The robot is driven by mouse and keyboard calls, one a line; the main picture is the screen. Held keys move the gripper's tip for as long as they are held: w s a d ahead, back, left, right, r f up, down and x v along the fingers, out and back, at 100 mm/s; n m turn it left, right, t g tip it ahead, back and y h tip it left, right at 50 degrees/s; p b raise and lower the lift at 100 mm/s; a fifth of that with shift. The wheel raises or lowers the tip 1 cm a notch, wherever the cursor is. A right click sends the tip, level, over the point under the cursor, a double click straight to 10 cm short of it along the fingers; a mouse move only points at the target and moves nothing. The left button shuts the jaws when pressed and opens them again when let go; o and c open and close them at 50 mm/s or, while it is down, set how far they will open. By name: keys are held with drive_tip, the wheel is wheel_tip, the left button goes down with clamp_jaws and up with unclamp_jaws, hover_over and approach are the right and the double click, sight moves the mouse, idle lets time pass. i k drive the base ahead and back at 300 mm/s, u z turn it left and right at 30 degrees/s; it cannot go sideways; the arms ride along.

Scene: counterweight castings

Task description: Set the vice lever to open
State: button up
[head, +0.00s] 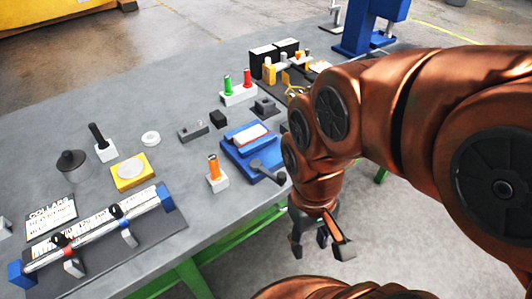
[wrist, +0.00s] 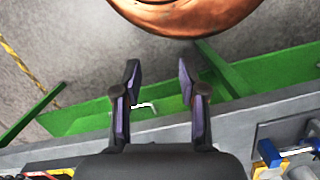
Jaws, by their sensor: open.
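The vice (head: 242,152) is a blue block at the front edge of the grey bench, with a pale, red-edged piece between its jaws. Its dark grey lever (head: 268,173) has a rounded end and points toward the lower right, near the bench edge. My gripper (head: 321,244) is open and empty, hanging beyond the front edge of the bench, to the lower right of the lever and apart from it. In the wrist view its two fingers (wrist: 158,82) are spread over the green bench frame and floor. I cannot make out the lever in the wrist view.
The bench (head: 185,85) also holds an orange-handled block (head: 214,172), a yellow block with a pale disc (head: 130,172), red and green pegs (head: 238,92) and a long shaft rack (head: 95,245). A blue column (head: 365,25) stands behind. The floor in front is free.

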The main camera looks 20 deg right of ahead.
sight(255, 165)
drive_tip(key=k, duration=1.15)
drive_tip(key=u, duration=0.05)
drive_tip(key=i, duration=0.6)
drive_tip(key=u, duration=0.6)
